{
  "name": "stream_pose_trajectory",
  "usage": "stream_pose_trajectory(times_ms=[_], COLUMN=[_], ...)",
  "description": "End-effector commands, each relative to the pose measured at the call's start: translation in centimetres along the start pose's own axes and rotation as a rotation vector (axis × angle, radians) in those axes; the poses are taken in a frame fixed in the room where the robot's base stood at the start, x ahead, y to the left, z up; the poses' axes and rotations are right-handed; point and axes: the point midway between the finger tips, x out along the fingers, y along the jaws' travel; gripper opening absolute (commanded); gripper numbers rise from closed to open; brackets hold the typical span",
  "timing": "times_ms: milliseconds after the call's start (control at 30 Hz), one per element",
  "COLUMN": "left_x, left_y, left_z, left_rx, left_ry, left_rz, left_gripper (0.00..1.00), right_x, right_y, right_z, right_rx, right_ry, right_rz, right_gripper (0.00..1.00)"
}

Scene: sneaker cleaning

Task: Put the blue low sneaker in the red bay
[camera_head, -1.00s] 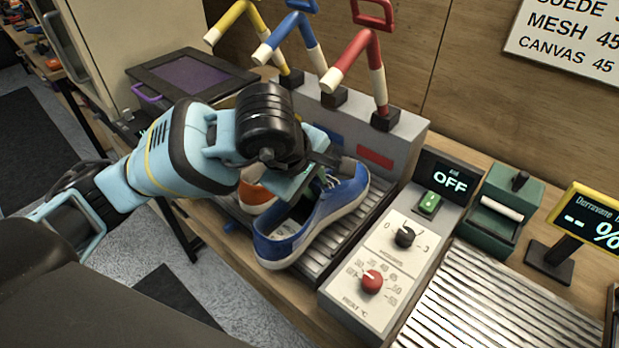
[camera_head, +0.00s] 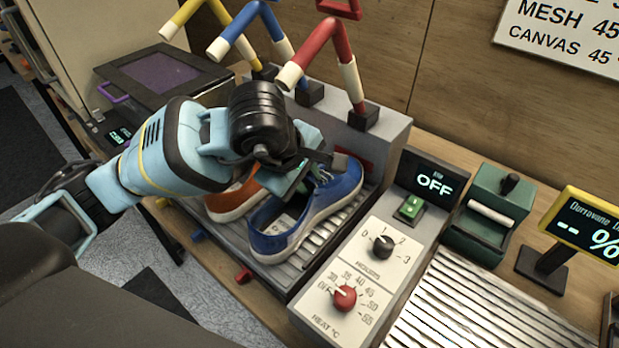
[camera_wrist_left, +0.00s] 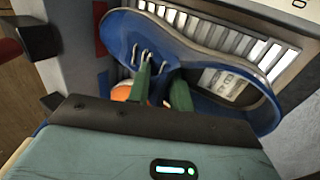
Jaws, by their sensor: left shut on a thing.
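The blue low sneaker (camera_head: 318,209) has a white sole and sits at the right end of the slatted drying rack (camera_head: 322,246), in front of the red lever. My left gripper (camera_head: 308,172) is shut on its upper near the laces. In the left wrist view the green fingertips (camera_wrist_left: 163,88) grip the blue sneaker (camera_wrist_left: 190,45) by its laced part, with slats close under it. The red label of the bay (camera_wrist_left: 101,28) shows beside the toe there. I cannot tell whether the sole touches the slats. My right gripper is not in view.
An orange sneaker (camera_head: 232,200) stands just left of the blue one, partly behind my gripper. Yellow, blue and red (camera_head: 320,45) levers rise behind the rack. A control box (camera_head: 362,268) with knobs borders it on the right.

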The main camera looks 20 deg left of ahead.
Motion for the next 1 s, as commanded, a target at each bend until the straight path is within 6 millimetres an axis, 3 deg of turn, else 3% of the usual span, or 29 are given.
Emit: stream_pose_trajectory(times_ms=[867, 900, 1000], left_x=[0.48, 0.49, 0.45], left_y=[-0.21, -0.22, -0.20], left_z=[-0.01, -0.01, -0.01], left_rx=[0.000, 0.000, 0.000], left_ry=[0.000, 0.000, 0.000], left_rz=[0.002, 0.003, 0.003], left_gripper=[0.00, 0.23, 0.36], right_x=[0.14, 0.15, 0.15], right_y=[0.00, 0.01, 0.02], right_z=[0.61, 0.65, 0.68], right_rx=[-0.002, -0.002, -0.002], right_ry=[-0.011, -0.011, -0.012], right_rz=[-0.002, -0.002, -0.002], right_gripper=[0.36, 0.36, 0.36])
